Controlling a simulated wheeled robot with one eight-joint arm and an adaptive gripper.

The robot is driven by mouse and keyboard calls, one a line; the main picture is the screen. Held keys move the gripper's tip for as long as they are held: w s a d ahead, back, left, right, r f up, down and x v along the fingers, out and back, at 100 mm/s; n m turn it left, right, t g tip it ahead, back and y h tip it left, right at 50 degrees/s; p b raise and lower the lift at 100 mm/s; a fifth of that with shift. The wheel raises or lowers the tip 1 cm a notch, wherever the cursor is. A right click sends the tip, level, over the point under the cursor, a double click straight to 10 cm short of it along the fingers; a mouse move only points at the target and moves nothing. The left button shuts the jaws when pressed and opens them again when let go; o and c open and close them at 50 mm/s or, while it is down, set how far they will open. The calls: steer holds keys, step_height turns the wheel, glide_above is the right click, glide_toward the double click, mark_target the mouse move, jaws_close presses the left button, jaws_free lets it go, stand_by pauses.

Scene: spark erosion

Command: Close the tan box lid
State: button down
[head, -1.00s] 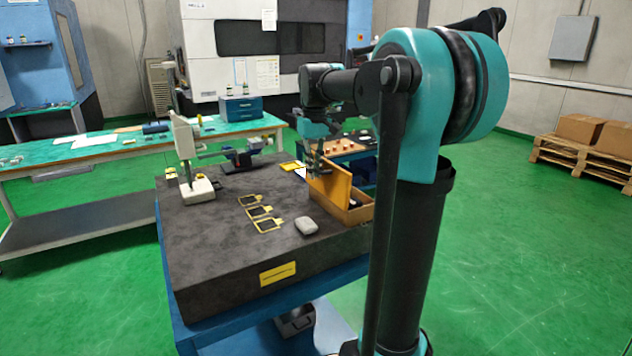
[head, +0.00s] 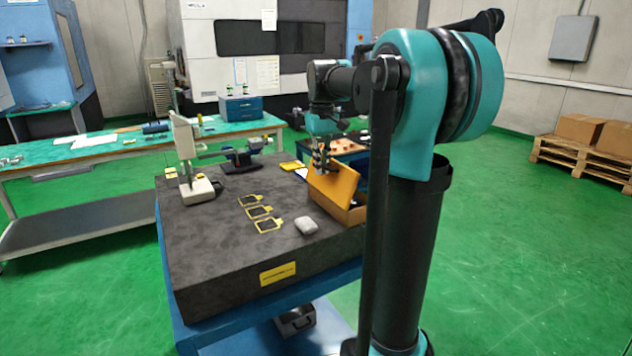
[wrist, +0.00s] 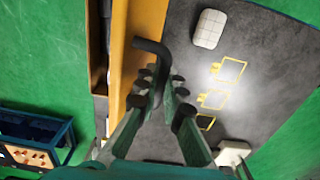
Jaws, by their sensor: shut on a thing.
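The tan box (head: 352,216) stands at the right edge of the dark slab, partly hidden behind my arm. Its orange-tan lid (head: 336,187) is raised and tilted, with the inside of the box partly open to view. In the wrist view the lid (wrist: 134,40) runs up along the left of my fingers, with the open box (wrist: 99,50) beyond it. My gripper (head: 320,165) is at the lid's upper edge. In the wrist view my gripper (wrist: 161,92) is closed around a dark bent handle (wrist: 152,46) beside the lid.
A pale rounded block (head: 307,226) lies on the slab (head: 215,245) left of the box, near several yellow-framed pieces (head: 260,211). A white stand-mounted instrument (head: 187,150) stands at the slab's back left. A tray of small parts (head: 345,146) is behind the box.

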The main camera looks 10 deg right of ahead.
mark_target(334, 162)
steer(key=shift+w+d, duration=0.1)
steer(key=shift+d, duration=0.05)
steer(key=shift+w+d+r, duration=0.1)
steer(key=shift+w+d, duration=0.15)
steer(key=shift+d, duration=0.65)
steer(key=shift+w+d, duration=0.1)
steer(key=shift+d, duration=0.25)
steer(key=shift+w+d, duration=0.2)
steer(key=shift+d, duration=0.35)
steer(key=shift+d+f, duration=0.1)
steer(key=shift+f, duration=0.1)
steer(key=shift+w+d+f, duration=0.15)
steer(key=shift+d, duration=0.25)
steer(key=shift+w+d+f, duration=0.15)
steer(key=shift+d, duration=0.25)
